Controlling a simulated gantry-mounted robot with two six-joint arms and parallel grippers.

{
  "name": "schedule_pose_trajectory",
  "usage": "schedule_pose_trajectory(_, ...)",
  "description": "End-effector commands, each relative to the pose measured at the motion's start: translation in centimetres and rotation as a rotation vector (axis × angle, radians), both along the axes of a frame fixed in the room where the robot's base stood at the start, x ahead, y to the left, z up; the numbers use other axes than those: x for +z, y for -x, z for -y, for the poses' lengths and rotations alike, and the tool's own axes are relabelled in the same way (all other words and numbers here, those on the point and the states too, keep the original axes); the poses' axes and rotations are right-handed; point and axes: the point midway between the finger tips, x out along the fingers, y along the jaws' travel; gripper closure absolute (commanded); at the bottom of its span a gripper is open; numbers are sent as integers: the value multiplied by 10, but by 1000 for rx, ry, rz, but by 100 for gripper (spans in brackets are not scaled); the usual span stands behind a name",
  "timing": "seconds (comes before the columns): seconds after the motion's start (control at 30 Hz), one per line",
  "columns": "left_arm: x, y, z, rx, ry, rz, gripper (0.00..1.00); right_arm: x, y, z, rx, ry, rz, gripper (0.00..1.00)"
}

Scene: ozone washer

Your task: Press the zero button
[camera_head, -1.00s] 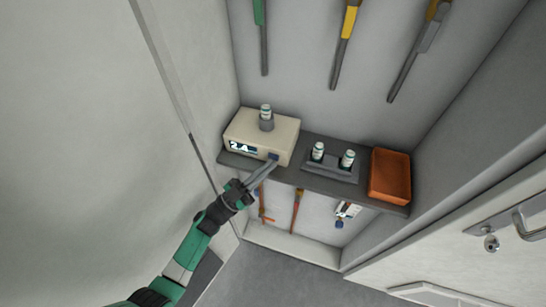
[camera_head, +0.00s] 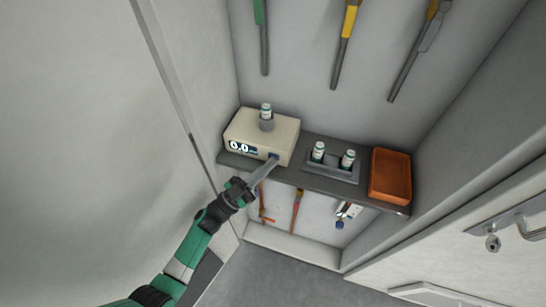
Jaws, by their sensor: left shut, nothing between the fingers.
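A cream box-shaped instrument (camera_head: 279,133) stands on the left of a dark shelf. A small vial (camera_head: 266,111) sits upright in a holder on its top. Its front display (camera_head: 242,147) reads 0.0. A small dark blue button (camera_head: 274,155) is at the right of the front face. My left gripper (camera_head: 275,161) is shut and empty, with its fingertips at the button; I cannot tell whether they touch it. The fingertips partly cover the button. My right gripper is not in view.
A dark rack (camera_head: 331,173) with two vials stands mid-shelf, and an orange tray (camera_head: 390,177) stands at the right end. Tools hang on the wall above and below the shelf (camera_head: 300,180). A door with a handle (camera_head: 521,230) is at the right.

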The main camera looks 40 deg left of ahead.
Motion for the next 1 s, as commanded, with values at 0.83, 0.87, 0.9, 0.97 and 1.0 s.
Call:
schedule_pose_trajectory(0.83, 1, 14, 7, 0, -1, 0, 100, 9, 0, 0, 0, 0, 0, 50)
schedule_pose_trajectory(0.87, 1, 15, 7, 0, 0, 0, 100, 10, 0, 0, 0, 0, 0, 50)
schedule_pose_trajectory(0.9, 1, 16, 8, 0, 0, 0, 100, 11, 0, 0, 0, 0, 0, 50)
schedule_pose_trajectory(0.97, 2, 20, 10, 0, 1, -2, 100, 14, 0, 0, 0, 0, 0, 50)
schedule_pose_trajectory(1.0, 2, 23, 11, -1, 2, -2, 100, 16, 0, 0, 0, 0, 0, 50)
